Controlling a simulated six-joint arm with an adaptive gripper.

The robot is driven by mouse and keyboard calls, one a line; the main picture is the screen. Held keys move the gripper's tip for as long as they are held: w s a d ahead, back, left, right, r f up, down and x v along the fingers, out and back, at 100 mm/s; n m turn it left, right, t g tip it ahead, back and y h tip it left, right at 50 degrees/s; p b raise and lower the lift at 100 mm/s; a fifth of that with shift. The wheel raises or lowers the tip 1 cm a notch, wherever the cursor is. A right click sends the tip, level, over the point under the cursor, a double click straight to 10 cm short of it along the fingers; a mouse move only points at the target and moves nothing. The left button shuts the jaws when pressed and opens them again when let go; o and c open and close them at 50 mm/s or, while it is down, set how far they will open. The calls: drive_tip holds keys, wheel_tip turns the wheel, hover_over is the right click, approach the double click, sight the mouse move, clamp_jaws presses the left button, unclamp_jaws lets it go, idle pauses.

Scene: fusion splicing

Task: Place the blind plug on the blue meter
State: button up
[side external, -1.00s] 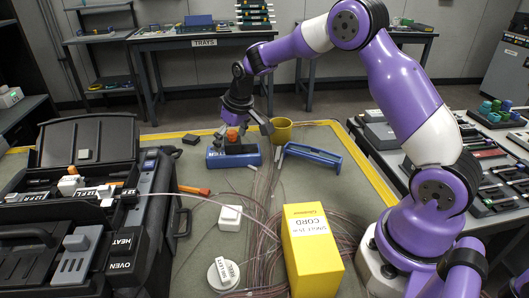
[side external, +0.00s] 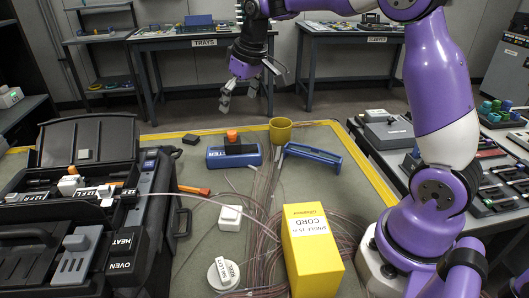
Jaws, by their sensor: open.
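The blue meter (side external: 234,157) lies on the mat near its far edge, with a dark top and a white label. A small orange plug (side external: 232,135), which looks like the blind plug, stands upright at the far side of the meter's top. From this angle I cannot tell whether it is fully seated. My gripper (side external: 239,104) is open and empty, well above the meter and apart from the plug. Its fingers point down.
A yellow cup (side external: 280,131) and a blue frame (side external: 312,154) stand right of the meter. A yellow cord box (side external: 311,250) is at the front, with loose fibres around it. A black splicer case (side external: 95,210) fills the left. An orange-handled tool (side external: 194,190) lies between.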

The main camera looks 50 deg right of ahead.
drive_tip(key=s+a+t, duration=0.1)
drive_tip(key=s+a, duration=0.2)
drive_tip(key=s, duration=0.7)
drive_tip(key=s+a+r+t, duration=0.1)
drive_tip(key=s+a, duration=0.2)
drive_tip(key=s, duration=0.7)
drive_tip(key=shift+a+r, duration=0.15)
drive_tip(key=shift+a, duration=0.15)
